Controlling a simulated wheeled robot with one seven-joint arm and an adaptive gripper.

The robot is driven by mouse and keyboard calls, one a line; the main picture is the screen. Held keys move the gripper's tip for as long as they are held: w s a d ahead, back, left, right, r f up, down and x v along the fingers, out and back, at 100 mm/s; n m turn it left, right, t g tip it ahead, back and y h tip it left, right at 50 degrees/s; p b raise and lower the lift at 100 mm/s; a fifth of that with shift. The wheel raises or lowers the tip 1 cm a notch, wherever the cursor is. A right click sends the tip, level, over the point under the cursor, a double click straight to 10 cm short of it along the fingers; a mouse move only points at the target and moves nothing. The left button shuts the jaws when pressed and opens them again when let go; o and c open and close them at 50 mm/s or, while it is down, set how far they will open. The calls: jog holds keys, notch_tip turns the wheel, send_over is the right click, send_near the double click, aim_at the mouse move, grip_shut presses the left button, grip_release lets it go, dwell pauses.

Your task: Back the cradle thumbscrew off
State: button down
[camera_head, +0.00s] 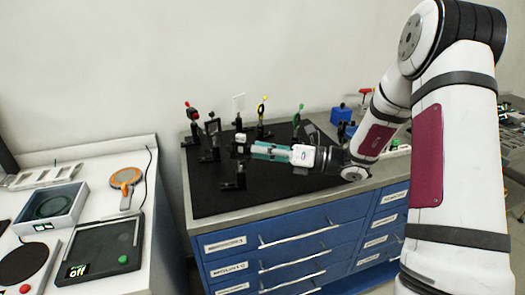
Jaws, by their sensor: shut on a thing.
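My gripper (254,149), with teal fingers, reaches in from the right over the black breadboard and points left. Its fingertips are shut at a small black mount (240,148) with a pale block on top, which looks like the cradle. The thumbscrew is between the fingertips and too small and covered to make out. I cannot tell how far it is turned.
Black optic posts with red, yellow and green knobs (299,117) stand behind my gripper on the black breadboard (215,200). Another dark mount (233,178) stands in front. Blue drawers (290,250) are below. A white bench with instruments (130,285) is at left.

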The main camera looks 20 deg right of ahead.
jog(key=n+b, duration=1.8)
jog(key=n, duration=1.1)
jog(key=shift+f, duration=0.1)
jog(key=shift+b, duration=0.5)
jog(key=c, duration=1.6)
grip_release()
jog(key=v, duration=1.2)
